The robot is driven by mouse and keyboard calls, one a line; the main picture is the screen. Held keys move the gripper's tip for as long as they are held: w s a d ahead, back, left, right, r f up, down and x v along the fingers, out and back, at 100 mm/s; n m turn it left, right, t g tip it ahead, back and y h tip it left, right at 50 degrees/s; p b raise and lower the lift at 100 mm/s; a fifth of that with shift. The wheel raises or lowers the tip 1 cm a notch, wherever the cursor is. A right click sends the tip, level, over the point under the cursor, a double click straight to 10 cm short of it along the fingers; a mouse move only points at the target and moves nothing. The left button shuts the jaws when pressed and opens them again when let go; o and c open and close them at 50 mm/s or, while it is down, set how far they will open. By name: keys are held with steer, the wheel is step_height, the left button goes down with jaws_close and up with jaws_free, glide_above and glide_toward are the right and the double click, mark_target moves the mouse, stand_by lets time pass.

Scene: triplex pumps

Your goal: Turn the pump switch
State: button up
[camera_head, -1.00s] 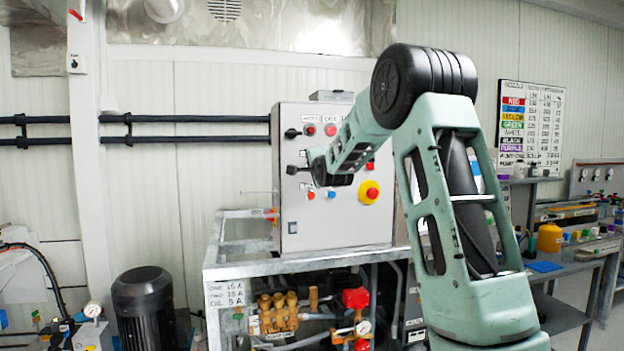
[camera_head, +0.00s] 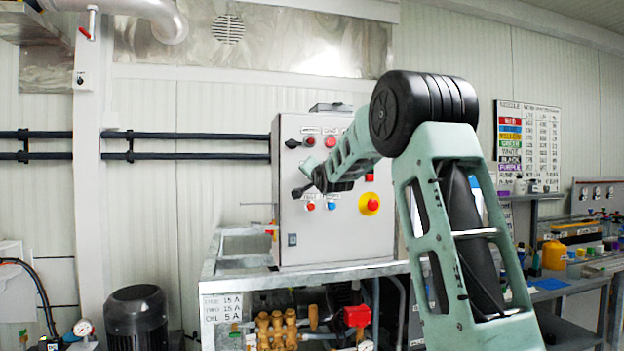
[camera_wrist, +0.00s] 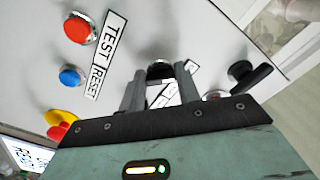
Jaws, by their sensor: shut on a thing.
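The grey control box (camera_head: 340,235) stands upright on a metal frame. Its lower black rotary switch (camera_head: 299,191) is on the left of the front face, its handle slanting down and left. My gripper (camera_head: 318,180) is at this switch. In the wrist view, my gripper's two grey fingers (camera_wrist: 160,92) are closed about the dark switch knob (camera_wrist: 160,70), with a white label strip partly visible between them. The fingers hide most of the handle there. A second black switch (camera_head: 293,143) sits above and also shows in the wrist view (camera_wrist: 248,76).
Below the switch are a red button (camera_head: 310,206) and a blue button (camera_head: 331,206). A yellow emergency stop (camera_head: 369,204) is to their right. Brass pump parts (camera_head: 277,328) and a black motor (camera_head: 137,318) are lower down. My arm covers the box's right side.

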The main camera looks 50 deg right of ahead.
steer(key=shift+f, duration=0.1)
steer(key=o, duration=1)
steer(key=b+v, duration=0.4)
steer(key=v, duration=1.3)
steer(key=shift+s, duration=0.15)
